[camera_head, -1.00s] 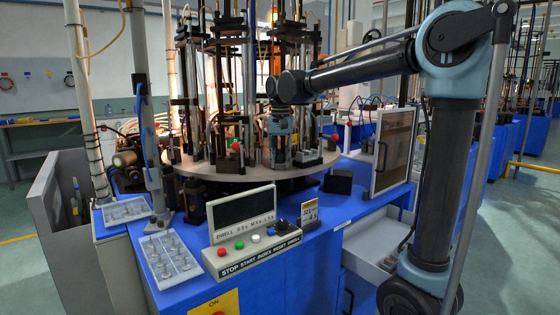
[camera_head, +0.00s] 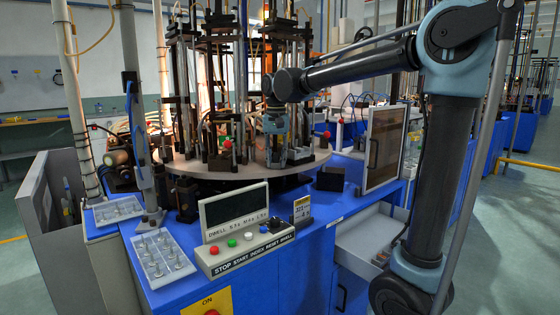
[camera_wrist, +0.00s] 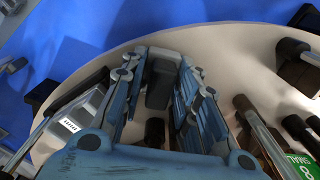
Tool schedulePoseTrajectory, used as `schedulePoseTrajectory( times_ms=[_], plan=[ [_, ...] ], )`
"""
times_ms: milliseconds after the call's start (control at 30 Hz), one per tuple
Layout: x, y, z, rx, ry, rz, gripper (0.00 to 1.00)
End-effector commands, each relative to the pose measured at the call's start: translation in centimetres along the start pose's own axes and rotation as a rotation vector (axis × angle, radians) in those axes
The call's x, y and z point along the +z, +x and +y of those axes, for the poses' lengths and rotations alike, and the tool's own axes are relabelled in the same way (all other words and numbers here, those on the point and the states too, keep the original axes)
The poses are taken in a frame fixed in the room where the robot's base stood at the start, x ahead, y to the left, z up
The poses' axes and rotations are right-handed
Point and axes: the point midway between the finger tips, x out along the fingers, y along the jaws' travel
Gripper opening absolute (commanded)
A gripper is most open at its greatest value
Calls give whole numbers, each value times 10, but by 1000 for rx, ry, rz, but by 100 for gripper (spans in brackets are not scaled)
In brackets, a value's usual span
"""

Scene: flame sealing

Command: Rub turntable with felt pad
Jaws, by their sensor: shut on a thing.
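The turntable (camera_head: 210,171) is a round beige plate on the blue machine. It also fills much of the wrist view (camera_wrist: 235,60). My gripper (camera_head: 277,160) points down at the turntable's front right part. In the wrist view my gripper (camera_wrist: 160,85) is shut on a dark grey block, seemingly the felt pad (camera_wrist: 162,82), held between the blue fingers. The pad lies over the turntable near its rim; I cannot tell whether it touches the surface.
Dark fixtures with rods (camera_head: 215,110) stand on the turntable to the left of my gripper. A control panel (camera_head: 240,235) with coloured buttons stands in front. Trays of small glass parts (camera_head: 160,258) lie at left. A framed door (camera_head: 384,145) stands at right.

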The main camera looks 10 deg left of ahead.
Motion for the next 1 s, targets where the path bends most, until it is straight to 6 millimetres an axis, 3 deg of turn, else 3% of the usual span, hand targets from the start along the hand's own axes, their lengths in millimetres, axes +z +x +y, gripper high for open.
schedulePoseTrajectory(
  times_ms=[100,1000],
  plan=[
    [-7,2,-7,-2,0,2,0],
    [-40,1,-40,-2,0,2,0]
  ],
)
